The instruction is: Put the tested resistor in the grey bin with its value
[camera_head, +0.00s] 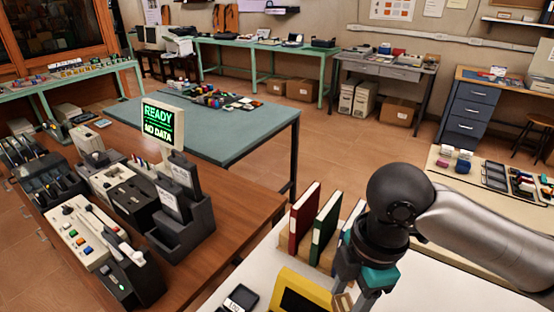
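I cannot make out a resistor in this view. No grey bin with a readable value label can be made out. A small dark box (238,299) with a white label stands at the bottom edge on the white table, partly cut off. My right gripper (349,300) points down over the white table beside a yellow device (301,294) with a dark screen. Its fingertips are near the bottom edge, and whether they are open or hold anything is unclear. My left gripper is not in view.
Red and green binders (314,225) stand upright behind the yellow device. A brown bench (240,205) at left holds test instruments and a display (161,122) reading "READY NO DATA". Dark trays (496,174) lie on the right table. Open floor (350,150) lies beyond.

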